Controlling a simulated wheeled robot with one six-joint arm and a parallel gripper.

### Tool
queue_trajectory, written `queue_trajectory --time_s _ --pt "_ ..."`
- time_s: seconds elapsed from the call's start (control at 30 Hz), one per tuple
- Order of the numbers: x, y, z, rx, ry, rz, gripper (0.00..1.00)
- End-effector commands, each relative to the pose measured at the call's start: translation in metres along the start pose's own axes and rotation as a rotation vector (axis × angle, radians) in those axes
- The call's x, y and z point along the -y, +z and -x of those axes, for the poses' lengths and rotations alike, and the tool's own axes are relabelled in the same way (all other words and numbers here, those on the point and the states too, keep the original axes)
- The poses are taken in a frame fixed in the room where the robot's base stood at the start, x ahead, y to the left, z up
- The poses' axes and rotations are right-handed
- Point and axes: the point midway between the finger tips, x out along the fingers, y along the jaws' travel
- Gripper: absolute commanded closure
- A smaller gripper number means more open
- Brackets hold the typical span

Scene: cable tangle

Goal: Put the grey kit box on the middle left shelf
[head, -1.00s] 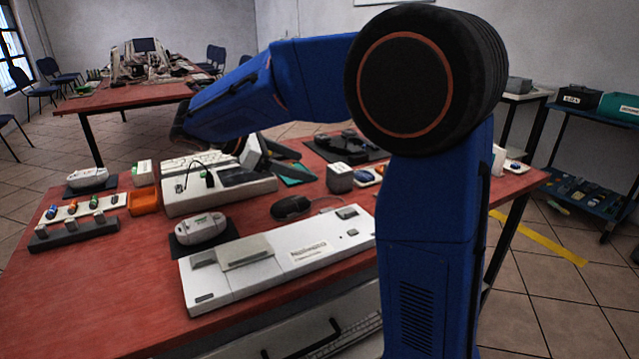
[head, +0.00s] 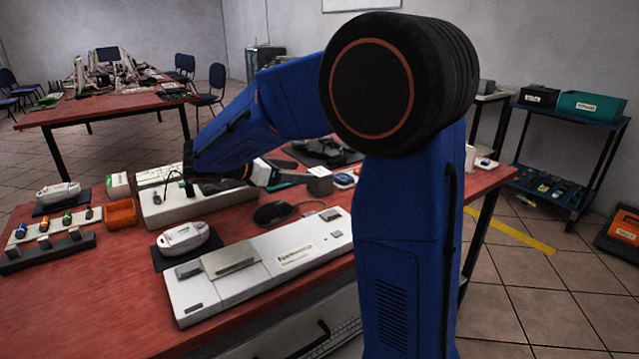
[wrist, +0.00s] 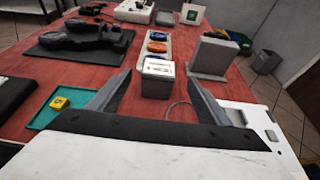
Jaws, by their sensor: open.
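The grey kit box (head: 320,181) is a small grey block with a pale top, standing on the red table (head: 80,300). In the wrist view the box (wrist: 158,76) shows a white label with dark print on top. My gripper (wrist: 157,84) is open, with one finger on either side of the box's near end in that view. I cannot tell whether the fingers touch it. In the head view my gripper (head: 268,174) is low over the table, just left of the box, partly hidden by my arm. I cannot identify the middle left shelf.
A grey upright block (wrist: 212,57) stands close right of the box; a tray with colored pieces (wrist: 156,45) lies behind it. A teal mat with a yellow cube (wrist: 60,103) is at left. A white console (head: 260,265) lies in front. A shelf cart (head: 570,120) stands at right.

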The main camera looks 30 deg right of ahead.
Motion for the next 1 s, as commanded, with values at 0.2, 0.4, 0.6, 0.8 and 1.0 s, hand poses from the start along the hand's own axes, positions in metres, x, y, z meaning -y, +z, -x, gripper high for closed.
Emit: queue_trajectory --time_s 0.2,0.4,0.6,0.8,1.0 --pt "0.0 0.0 -0.01 0.0 0.0 -0.001 0.28" --pt "-0.001 -0.001 -0.027 0.001 -0.003 -0.001 0.28" --pt "-0.002 -0.002 -0.054 0.001 -0.002 -0.001 0.28" --pt "-0.002 -0.002 -0.061 0.0 0.0 -0.001 0.28" --pt "-0.002 -0.002 -0.061 0.0 0.0 -0.001 0.47"
